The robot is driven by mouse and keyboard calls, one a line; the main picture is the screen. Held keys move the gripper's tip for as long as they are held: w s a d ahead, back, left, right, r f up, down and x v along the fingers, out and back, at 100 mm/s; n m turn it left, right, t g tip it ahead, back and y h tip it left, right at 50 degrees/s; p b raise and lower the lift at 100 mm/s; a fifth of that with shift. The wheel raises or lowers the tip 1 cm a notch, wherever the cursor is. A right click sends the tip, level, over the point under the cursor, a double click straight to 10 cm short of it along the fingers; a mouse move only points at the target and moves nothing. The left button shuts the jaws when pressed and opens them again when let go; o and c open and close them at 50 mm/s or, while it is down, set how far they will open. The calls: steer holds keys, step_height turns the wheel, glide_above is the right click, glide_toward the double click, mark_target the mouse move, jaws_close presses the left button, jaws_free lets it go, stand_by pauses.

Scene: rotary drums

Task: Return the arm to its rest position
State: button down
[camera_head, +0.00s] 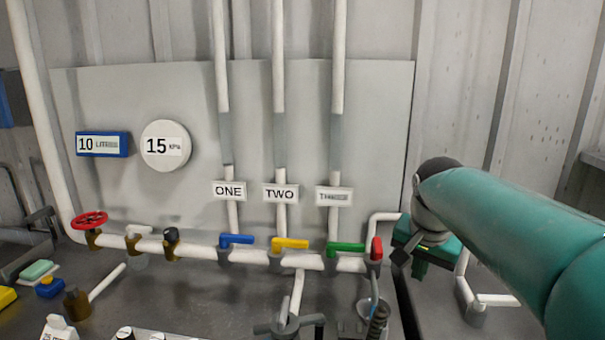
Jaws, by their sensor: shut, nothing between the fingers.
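My teal arm (500,215) reaches in from the lower right corner toward the pipe wall. Its dark and grey wrist stands near the right edge of the panel. My gripper (400,258) is partly hidden by the wrist and looks small and dark. It is shut and empty, just right of the red valve handle (376,248) in the picture. I cannot tell whether it touches anything there.
A white horizontal pipe (195,248) carries a red wheel (89,221), a blue lever (236,240), a yellow lever (290,243) and a green lever (345,247). A grey panel (300,130) stands behind. Loose items lie at the lower left.

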steer(key=s+a+f+n+t, duration=0.1)
steer(key=s+a+f+n, duration=0.2)
steer(key=s, duration=0.6)
steer(key=s+a+f+n+t+y, duration=0.1)
steer(key=s+a+f+n, duration=0.2)
steer(key=s, duration=0.6)
steer(key=shift+s+a+f+n, duration=0.15)
steer(key=shift+s+f+n, duration=0.2)
steer(key=shift+f+n, duration=0.45)
